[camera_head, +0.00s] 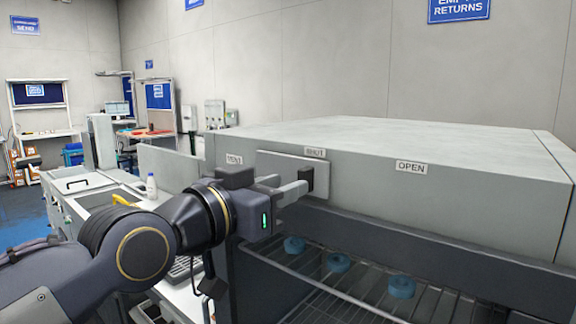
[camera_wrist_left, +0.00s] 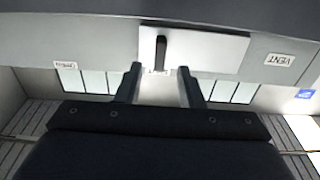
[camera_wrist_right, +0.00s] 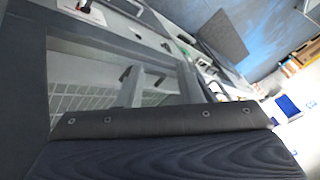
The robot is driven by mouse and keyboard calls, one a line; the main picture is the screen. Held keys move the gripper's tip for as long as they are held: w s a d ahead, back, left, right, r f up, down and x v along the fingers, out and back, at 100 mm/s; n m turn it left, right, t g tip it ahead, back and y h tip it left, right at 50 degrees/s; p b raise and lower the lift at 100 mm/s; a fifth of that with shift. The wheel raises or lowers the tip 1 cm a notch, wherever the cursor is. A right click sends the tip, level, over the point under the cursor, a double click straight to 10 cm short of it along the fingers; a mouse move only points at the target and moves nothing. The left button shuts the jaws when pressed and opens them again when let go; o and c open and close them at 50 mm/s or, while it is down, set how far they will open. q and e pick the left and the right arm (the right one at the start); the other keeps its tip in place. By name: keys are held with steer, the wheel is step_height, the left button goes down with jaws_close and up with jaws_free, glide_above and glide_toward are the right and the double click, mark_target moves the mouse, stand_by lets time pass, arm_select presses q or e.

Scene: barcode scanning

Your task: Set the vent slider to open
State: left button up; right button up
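The vent slider is a pale plate (camera_head: 280,165) with an upright black handle (camera_head: 307,174) on the front of the grey cabinet. The handle stands under the SHUT label (camera_head: 315,153), left of the OPEN label (camera_head: 411,167). My left gripper (camera_head: 290,188) is in front of the plate, close to the handle. In the left wrist view, the left gripper (camera_wrist_left: 162,88) is open and the handle (camera_wrist_left: 160,52) lies ahead, between the lines of its fingers; contact is not visible. My right gripper (camera_wrist_right: 160,88) is open and empty in the right wrist view, outside the head view.
A VENT label (camera_head: 234,159) is left of the plate. Below the cabinet top is a wire rack (camera_head: 340,292) with blue rings (camera_head: 338,262). A counter with a white bottle (camera_head: 151,186) stands at left. The cabinet front right of the handle is clear.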

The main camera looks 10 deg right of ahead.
mark_target(284, 174)
arm_select(q)
steer(key=p+x, duration=0.1)
steer(key=x, duration=0.2)
steer(key=shift+w+d, duration=0.25)
jaws_close()
